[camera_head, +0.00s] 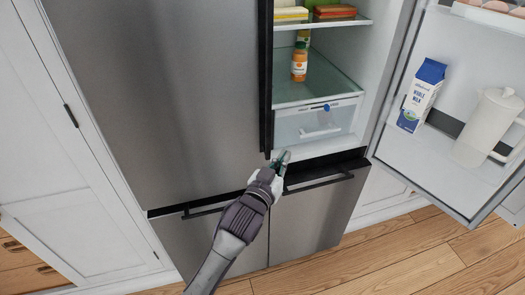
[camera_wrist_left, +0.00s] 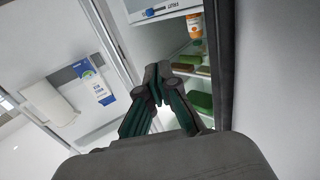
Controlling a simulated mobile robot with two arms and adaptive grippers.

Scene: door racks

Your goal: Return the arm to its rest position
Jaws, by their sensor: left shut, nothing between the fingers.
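My left gripper (camera_head: 281,158) is shut and empty. In the head view it is in front of the fridge, by the lower edge of the open compartment and close to the closed left door (camera_head: 165,90). In the left wrist view the green and dark fingers of the gripper (camera_wrist_left: 155,80) meet at their tips with nothing between them. The right fridge door (camera_head: 450,110) stands wide open; it also shows in the left wrist view (camera_wrist_left: 85,45). My right gripper is not in either view.
A milk carton (camera_head: 420,95) and a white pitcher (camera_head: 488,125) stand in the open door's rack. Drawer handles (camera_head: 318,183) jut out below. Wooden floor (camera_head: 400,255) is clear at the lower right.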

